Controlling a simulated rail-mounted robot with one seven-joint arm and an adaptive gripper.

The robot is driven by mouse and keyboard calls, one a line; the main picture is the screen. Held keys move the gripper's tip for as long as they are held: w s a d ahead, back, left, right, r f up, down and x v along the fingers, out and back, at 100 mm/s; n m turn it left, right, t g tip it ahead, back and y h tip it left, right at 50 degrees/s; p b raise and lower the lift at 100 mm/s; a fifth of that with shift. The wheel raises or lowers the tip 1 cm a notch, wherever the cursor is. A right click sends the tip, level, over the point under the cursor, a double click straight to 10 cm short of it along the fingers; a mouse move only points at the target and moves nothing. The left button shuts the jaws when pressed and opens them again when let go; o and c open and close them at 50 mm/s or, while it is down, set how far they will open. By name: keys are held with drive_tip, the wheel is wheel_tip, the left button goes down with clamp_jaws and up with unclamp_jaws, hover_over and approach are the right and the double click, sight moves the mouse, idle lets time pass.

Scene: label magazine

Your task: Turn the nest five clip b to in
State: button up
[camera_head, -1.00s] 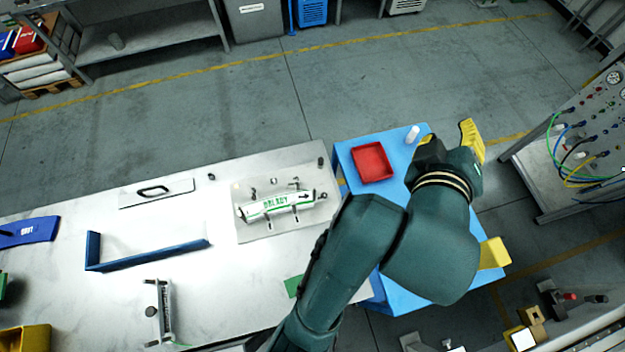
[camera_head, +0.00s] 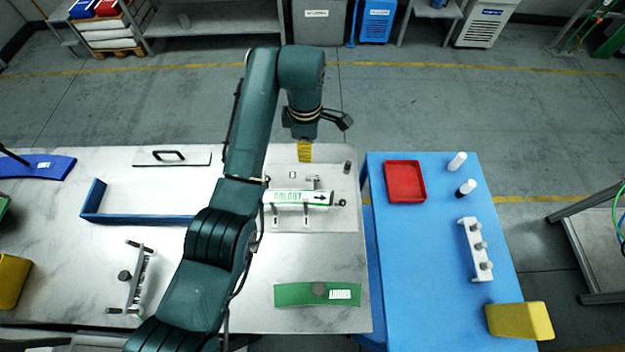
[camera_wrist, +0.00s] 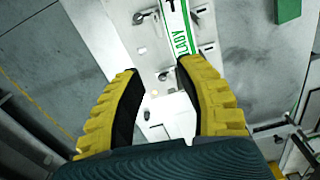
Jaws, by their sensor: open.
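A pale nest plate (camera_head: 340,222) lies on the bench and carries a white part with green lettering (camera_head: 300,199). Small clips and pins stand around this part; two clip tabs (camera_head: 306,221) show at its front side. No marking shows which is clip b or whether it is in. My gripper (camera_head: 305,155) is over the plate's back edge, behind the lettered part, with its yellow fingers pointing down. In the wrist view my gripper (camera_wrist: 156,68) is open and empty, and the lettered part (camera_wrist: 180,32) shows beyond the fingertips. My arm hides the plate's left side.
A dark peg (camera_head: 347,167) stands at the plate's back right corner. A blue frame (camera_head: 92,200) lies left. The blue table (camera_head: 420,270) at right holds a red tray (camera_head: 390,181) and a white pegged rack (camera_head: 468,243).

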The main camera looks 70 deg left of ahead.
sight(308, 177)
wheel_tip(308, 177, down, 16)
drive_tip(key=shift+r+b, duration=0.25)
drive_tip(key=shift+b, duration=0.2)
drive_tip(key=shift+c, duration=0.4)
clamp_jaws()
drive_tip(key=shift+d, duration=0.1)
